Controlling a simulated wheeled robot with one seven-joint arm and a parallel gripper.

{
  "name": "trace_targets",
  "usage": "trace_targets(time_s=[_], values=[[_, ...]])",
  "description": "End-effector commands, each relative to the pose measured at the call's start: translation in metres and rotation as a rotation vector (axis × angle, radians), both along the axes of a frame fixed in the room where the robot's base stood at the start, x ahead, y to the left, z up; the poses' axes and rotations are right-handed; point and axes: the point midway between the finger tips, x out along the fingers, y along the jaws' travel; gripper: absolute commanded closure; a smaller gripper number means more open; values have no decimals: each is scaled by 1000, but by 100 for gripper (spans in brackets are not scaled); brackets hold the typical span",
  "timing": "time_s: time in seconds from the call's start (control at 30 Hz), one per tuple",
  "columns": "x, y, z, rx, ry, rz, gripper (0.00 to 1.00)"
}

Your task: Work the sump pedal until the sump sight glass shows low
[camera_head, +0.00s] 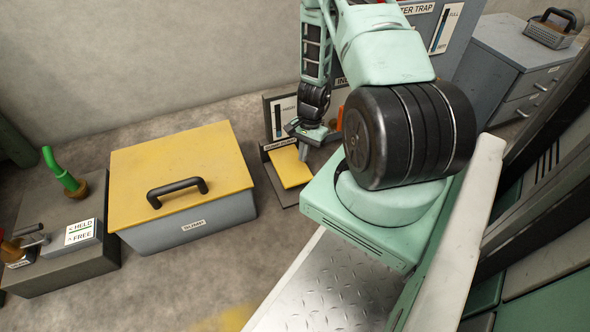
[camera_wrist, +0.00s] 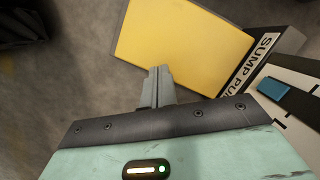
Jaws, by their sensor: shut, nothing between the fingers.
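The sump pedal (camera_head: 292,167) is a yellow plate on a dark base on the floor, right of the sump box. It also fills the top of the wrist view (camera_wrist: 185,40), beside a label beginning "SUMP PU". A white gauge panel (camera_head: 283,117) stands behind the pedal; its level is too small to read. In the wrist view a blue block (camera_wrist: 273,90) shows on a white marked plate. My gripper (camera_head: 303,154) is shut and empty, pointing down at the pedal's right part. Its fingertips (camera_wrist: 158,70) overlap the pedal's near edge; I cannot tell whether they touch.
The grey sump box (camera_head: 193,225) has a closed yellow lid with a black handle. A block with a HELD/FREE sign (camera_head: 80,232) and green lever (camera_head: 62,170) stands left. A trap cabinet (camera_head: 455,40) and grey drawers (camera_head: 515,65) stand right. Floor before the pedal is clear.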

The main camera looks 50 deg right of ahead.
Motion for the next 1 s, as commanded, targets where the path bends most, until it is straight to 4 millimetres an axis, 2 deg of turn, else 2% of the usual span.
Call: trace_targets(time_s=[0.03,0.1,0.3,0.5,0.7,1.0], values=[[1,-3,21,-1,0,1,100],[1,-8,37,-2,-1,1,100],[2,-19,83,0,0,1,100],[2,-28,118,1,1,0,100],[3,-33,135,3,1,2,100],[3,-33,136,4,2,1,100]])
